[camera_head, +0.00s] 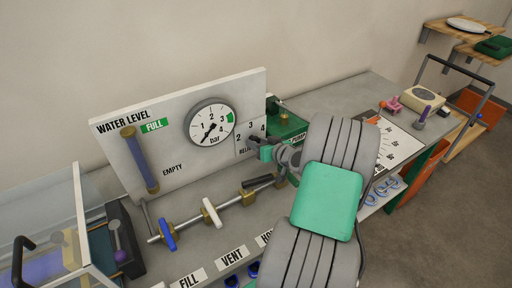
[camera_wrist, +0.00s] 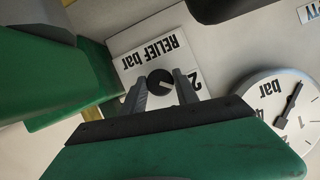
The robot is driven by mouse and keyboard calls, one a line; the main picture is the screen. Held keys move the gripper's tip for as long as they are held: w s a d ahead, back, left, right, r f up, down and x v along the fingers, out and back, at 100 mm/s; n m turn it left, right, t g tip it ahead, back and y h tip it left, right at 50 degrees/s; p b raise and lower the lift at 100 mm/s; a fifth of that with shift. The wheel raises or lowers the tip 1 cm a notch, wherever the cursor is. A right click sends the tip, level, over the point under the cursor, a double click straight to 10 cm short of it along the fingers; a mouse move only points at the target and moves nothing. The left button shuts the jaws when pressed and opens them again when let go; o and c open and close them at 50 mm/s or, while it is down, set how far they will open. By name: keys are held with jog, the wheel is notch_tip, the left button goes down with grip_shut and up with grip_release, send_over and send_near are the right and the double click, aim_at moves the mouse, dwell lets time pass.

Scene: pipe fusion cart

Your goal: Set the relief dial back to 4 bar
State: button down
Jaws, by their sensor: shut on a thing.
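The relief dial is a small black round knob (camera_wrist: 160,80) with a pale pointer mark, on a white plate lettered RELIEF bar (camera_wrist: 150,52). The wrist view shows it roughly upside down. The pale mark slants towards the side where a 2 shows; the exact reading is unclear. My gripper (camera_wrist: 160,90) has one finger on each side of the knob and is shut on it. In the head view, the plate (camera_head: 243,137) shows 2, 3 and 4, while my gripper (camera_head: 262,148) covers the knob.
A round bar gauge (camera_head: 211,123) is left of the dial, its needle pointing low. A water level tube (camera_head: 140,160) is further left. A pipe with blue (camera_head: 168,235) and white (camera_head: 211,213) handles runs below. A green block (camera_head: 287,128) stands close right of the plate.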

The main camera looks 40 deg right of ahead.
jog(key=shift+f+m+t+y+b, duration=0.1)
jog(key=shift+m+t+y+b, duration=0.15)
jog(key=shift+m+y+b, duration=0.9)
jog(key=shift+f+m+t+y+b, duration=0.1)
jog(key=shift+m+t+y+b, duration=0.15)
jog(key=shift+m+y+b, duration=0.85)
jog(key=shift+m+h+b, duration=0.35)
jog(key=shift+m+h, duration=0.1)
jog(key=shift+m, duration=0.2)
jog(key=shift+r, duration=0.1)
jog(key=c, duration=0.9)
grip_release()
jog(key=shift+d, duration=0.1)
jog(key=shift+c, duration=0.2)
jog(key=b+v, duration=0.1)
jog(key=v, duration=0.6)
jog(key=shift+s, duration=0.45)
